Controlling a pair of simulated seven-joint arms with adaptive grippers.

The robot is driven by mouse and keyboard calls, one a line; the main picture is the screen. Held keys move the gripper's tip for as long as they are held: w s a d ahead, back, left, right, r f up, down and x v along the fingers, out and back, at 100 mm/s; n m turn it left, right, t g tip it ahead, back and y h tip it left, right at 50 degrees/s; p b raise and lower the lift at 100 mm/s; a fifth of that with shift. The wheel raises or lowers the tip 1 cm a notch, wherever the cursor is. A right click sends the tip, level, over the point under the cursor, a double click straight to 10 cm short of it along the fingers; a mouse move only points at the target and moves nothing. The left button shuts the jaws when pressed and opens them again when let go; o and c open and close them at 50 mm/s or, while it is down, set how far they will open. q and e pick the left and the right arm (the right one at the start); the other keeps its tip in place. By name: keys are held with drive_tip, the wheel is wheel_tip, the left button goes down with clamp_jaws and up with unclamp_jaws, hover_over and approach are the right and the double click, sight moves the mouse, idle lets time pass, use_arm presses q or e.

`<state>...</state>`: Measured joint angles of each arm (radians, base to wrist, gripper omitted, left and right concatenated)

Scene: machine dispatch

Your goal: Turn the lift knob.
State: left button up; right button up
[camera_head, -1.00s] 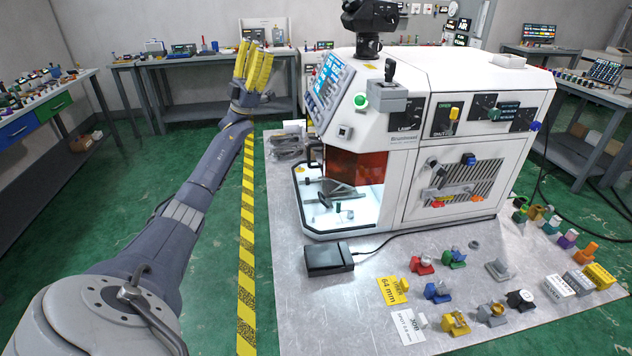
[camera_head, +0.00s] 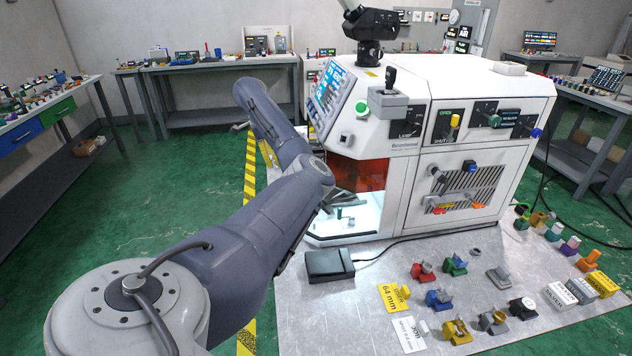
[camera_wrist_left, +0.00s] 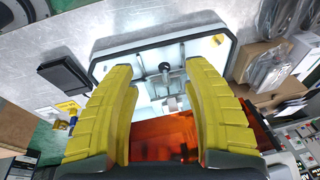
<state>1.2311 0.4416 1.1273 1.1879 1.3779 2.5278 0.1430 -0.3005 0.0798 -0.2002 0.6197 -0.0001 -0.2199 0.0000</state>
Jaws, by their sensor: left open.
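The white machine (camera_head: 480,90) stands on a metal table. It carries several controls, and I cannot make out which one is labelled as the lift knob. Its lit chamber (camera_head: 368,222) holds a small dark, upright knob-like part (camera_head: 339,213). My left gripper (camera_wrist_left: 157,70) has yellow fingers, spread and empty. My right gripper does not show.
The orange window (camera_wrist_left: 165,137) lies close below the fingers in the wrist view. A black box (camera_head: 330,264) with a cable sits in front of the machine. Several coloured parts and a yellow card (camera_head: 395,296) cover the table's right side. Clear bags (camera_wrist_left: 270,68) lie beside the chamber.

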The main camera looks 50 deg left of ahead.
use_arm(q)
drive_tip(key=w+d+t+h, duration=0.1)
drive_tip(key=w+d+t, duration=0.1)
drive_tip(key=w+d, duration=0.15)
drive_tip(key=x, duration=1.6)
drive_tip(key=shift+w+a+f, duration=0.15)
drive_tip(key=shift+w+f, duration=0.1)
drive_tip(key=shift+f, duration=0.1)
clamp_jaws()
